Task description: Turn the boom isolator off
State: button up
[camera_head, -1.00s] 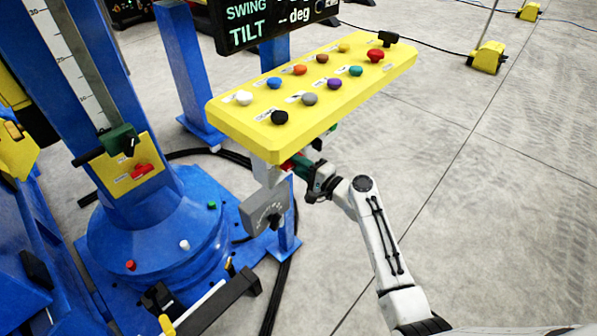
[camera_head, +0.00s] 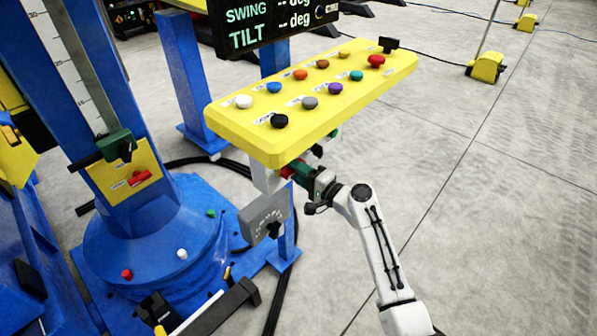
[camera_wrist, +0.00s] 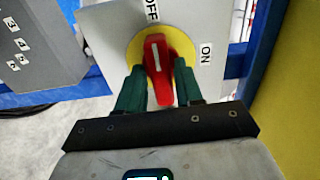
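The boom isolator is a red rotary handle (camera_wrist: 158,76) on a yellow disc (camera_wrist: 184,42) fixed to a pale plate (camera_wrist: 105,30). In the wrist view, OFF is printed above the handle and ON to its right. The white stripe on the handle points up, towards OFF. My gripper (camera_wrist: 160,84) has one green finger on each side of the handle, and both appear to touch it. In the head view, my gripper (camera_head: 292,171) is under the near end of the yellow button panel (camera_head: 300,108), where little of the red handle shows.
A grey box with a dark knob (camera_head: 266,222) hangs just left of my gripper. The blue positioner base (camera_head: 150,240) and column (camera_head: 185,75) stand further left. A display (camera_head: 270,22) is behind the panel.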

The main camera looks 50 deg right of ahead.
jog(key=shift+o, duration=1)
jog(key=s, duration=1)
jog(key=shift+s+d, duration=0.25)
jog(key=shift+s, duration=0.15)
jog(key=s+a+f+n+g+y+p, duration=0.1)
jog(key=s+a+f+n+g, duration=0.15)
jog(key=a, duration=0.35)
jog(key=s+a+f+n+g+y+p, duration=0.1)
jog(key=s+a+n+g+y, duration=0.1)
jog(key=a+n+g, duration=0.25)
jog(key=s+a+f+n+g+y+p, duration=0.1)
jog(key=s+a+f+n+g, duration=0.15)
jog(key=a, duration=0.35)
jog(key=s+r+n+g+h+p, duration=0.1)
jog(key=s+n+g+h, duration=0.1)
jog(key=s, duration=0.6)
jog(key=s+a+r+n+g+h+p, duration=0.1)
jog(key=s+r+n+g+h+p, duration=0.1)
jog(key=s+n+g, duration=0.3)
jog(key=s, duration=0.3)
jog(key=shift+s+a+n+h, duration=0.2)
jog(key=shift+s+n+h, duration=0.05)
jog(key=shift+n+h, duration=0.15)
jog(key=shift+r+g, duration=0.1)
jog(key=shift+g, duration=0.15)
jog(key=shift+c, duration=0.3)
